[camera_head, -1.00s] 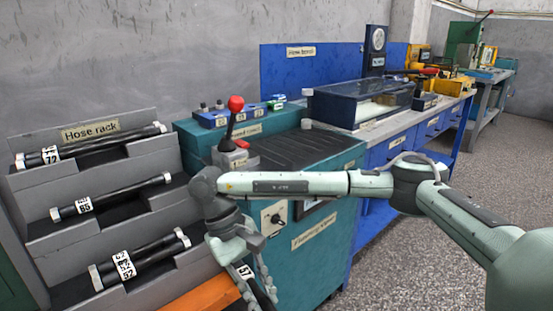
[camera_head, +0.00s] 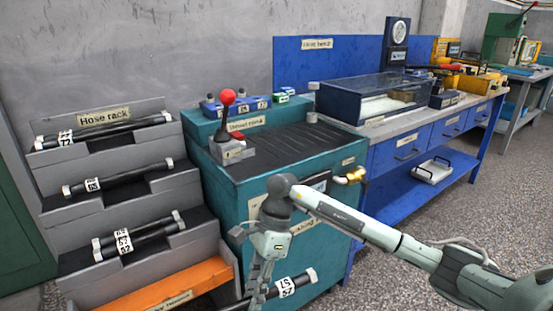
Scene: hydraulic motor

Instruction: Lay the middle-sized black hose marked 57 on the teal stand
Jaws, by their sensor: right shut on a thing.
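A black hose (camera_head: 268,295) with a white label, which appears to read 57 upside down, and a pale end fitting is in my right gripper (camera_head: 258,287). The gripper is shut on it low in front of the teal stand (camera_head: 345,240); the hose's left end is partly hidden by the fingers. The stand's dark ribbed top (camera_head: 290,150) is bare in its middle, and the hose is below that top and apart from it. My left gripper is not in view.
A grey hose rack (camera_head: 75,210) at left holds several labelled black hoses. A red-knobbed lever (camera_head: 229,125) and blue blocks (camera_head: 240,105) stand along the stand's left and back. A blue bench (camera_head: 400,150) adjoins at right. An orange ledge (camera_head: 180,285) lies at lower left.

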